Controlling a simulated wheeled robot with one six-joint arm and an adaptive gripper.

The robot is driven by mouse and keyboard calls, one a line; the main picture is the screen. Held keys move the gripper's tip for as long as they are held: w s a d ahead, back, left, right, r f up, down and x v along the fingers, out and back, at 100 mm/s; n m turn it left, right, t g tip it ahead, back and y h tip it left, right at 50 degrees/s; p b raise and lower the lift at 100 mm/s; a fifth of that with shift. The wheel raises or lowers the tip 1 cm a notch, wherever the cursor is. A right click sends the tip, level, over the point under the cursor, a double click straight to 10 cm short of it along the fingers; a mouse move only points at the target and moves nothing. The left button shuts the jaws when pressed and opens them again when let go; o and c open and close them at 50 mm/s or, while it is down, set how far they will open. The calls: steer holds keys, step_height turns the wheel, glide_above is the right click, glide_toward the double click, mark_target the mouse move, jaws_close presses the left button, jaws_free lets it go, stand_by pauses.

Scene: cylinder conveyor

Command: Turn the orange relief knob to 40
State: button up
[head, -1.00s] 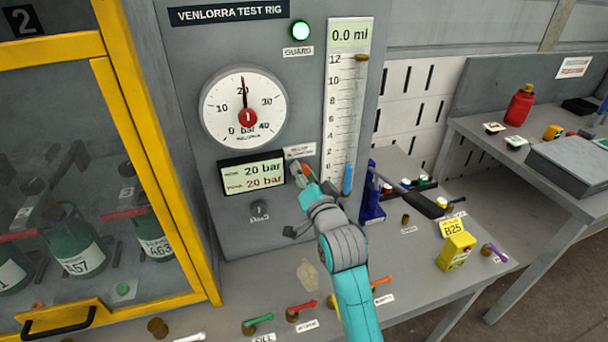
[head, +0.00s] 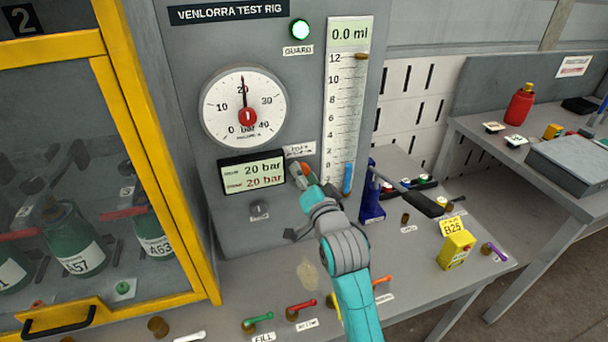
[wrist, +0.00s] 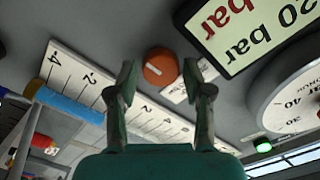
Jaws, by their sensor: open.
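The orange relief knob (wrist: 160,68) is on the grey panel, between the tips of my open gripper (wrist: 158,72) in the wrist view. It carries a pale pointer mark. I cannot tell whether the fingers touch it. In the head view my gripper (head: 303,176) is at the panel right of the display and hides most of the knob. The display (head: 252,172) reads 20 bar on both lines, the lower one in red. The round gauge (head: 243,108) has its needle at 20.
A tall ml scale (head: 345,110) with a blue marker (head: 348,177) stands right of the gripper. Coloured levers, including a green one (head: 258,321), line the bench. A yellow-framed cabinet (head: 155,160) is at left.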

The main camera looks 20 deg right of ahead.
steer(key=s, duration=1.1)
steer(key=shift+s, duration=0.1)
steer(key=s+f+n+g, duration=0.2)
steer(key=s+f+n, duration=0.2)
steer(key=s+f, duration=1.3)
steer(key=s+n+g, duration=0.1)
steer(key=s+n, duration=0.4)
steer(key=s, duration=2)
steer(key=shift+f, duration=0.2)
